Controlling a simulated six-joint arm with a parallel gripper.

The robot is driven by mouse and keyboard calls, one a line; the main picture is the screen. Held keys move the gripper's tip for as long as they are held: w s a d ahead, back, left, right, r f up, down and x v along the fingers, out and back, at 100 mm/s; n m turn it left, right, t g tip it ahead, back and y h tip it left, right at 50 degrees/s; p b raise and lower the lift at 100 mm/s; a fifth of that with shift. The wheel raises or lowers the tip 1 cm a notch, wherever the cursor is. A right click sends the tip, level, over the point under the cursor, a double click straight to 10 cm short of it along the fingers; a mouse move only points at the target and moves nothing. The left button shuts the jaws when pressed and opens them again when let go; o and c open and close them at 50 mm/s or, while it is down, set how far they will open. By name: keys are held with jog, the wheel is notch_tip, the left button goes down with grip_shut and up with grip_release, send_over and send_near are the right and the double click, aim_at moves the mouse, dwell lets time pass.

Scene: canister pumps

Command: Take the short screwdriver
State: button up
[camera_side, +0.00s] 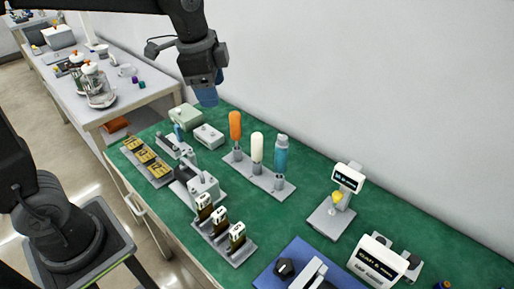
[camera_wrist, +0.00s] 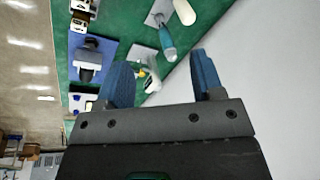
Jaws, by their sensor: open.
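A grey rack (camera_side: 239,159) on the green bench holds three upright handled tools: an orange one (camera_side: 235,126), a cream one (camera_side: 257,146) and a teal one (camera_side: 281,155). Their lower ends are hidden in the rack, so I cannot tell which is the short screwdriver. In the wrist view the teal tool (camera_wrist: 167,40) and the cream tool (camera_wrist: 185,11) show beyond the fingers. My gripper (camera_side: 207,94) hangs high above the back left of the bench, left of the rack and apart from it. Its blue fingers (camera_wrist: 163,76) are open with nothing held between them.
A scale (camera_side: 349,178) with a yellow item stands right of the rack. Grey boxes (camera_side: 208,136) sit left of the rack. A blue mat (camera_side: 270,279) lies at front right. The wall is close behind.

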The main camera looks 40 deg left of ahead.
aim_at(257, 135)
jog(key=w+d+f+m+g, duration=0.1)
jog(key=w+f+m, duration=0.3)
jog(key=w, duration=0.2)
jog(key=w+f+m+g, duration=0.2)
jog(key=w+f+m, duration=0.2)
jog(key=w, duration=0.2)
notch_tip(257, 135, down, 8)
jog(key=shift+d+r, duration=0.1)
jog(key=shift+w+a+f, duration=0.1)
jog(key=shift+f, duration=1.3)
jog(key=shift+w+a+f, duration=0.1)
jog(key=shift+f, duration=1.3)
